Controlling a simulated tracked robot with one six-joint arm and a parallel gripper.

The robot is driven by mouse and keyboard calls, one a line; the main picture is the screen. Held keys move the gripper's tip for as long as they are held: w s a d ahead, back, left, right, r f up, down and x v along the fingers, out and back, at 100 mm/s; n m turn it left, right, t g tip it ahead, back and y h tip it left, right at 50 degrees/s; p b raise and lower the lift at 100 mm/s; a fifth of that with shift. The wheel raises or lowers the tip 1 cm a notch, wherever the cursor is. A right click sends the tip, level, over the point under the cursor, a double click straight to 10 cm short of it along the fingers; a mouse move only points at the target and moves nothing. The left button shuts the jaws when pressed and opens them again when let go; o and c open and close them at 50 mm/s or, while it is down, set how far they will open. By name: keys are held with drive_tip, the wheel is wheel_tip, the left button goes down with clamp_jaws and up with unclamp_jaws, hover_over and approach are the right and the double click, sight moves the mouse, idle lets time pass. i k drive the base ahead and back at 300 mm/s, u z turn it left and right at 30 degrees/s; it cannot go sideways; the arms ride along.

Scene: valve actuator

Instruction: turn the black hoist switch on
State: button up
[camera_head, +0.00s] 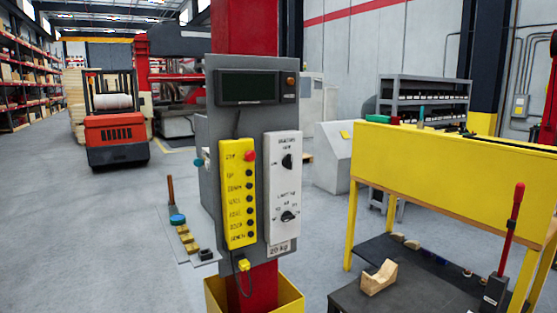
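A white control box (282,188) is mounted on a grey panel (213,100) on a red column. It carries two black rotary knobs. The upper black knob (287,161) has short labels around it, too small to read surely. The lower black knob (289,216) has several position marks. I cannot tell for certain which knob is the hoist switch, nor its exact setting. A yellow pendant (238,194) with a red button and several black buttons hangs just left of the white box. My gripper is not in view.
A dark display (248,88) sits above both boxes. A small grey shelf (178,236) with knobs and blocks juts out left. A yellow bin (222,297) surrounds the column's lower part. A red forklift (116,130) is behind left; floor at left is clear.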

sight(287, 161)
drive_tip(key=u, duration=0.2)
drive_tip(key=i, duration=0.8)
drive_tip(key=u, duration=0.45)
drive_tip(key=i, duration=0.8)
drive_tip(key=u, duration=0.2)
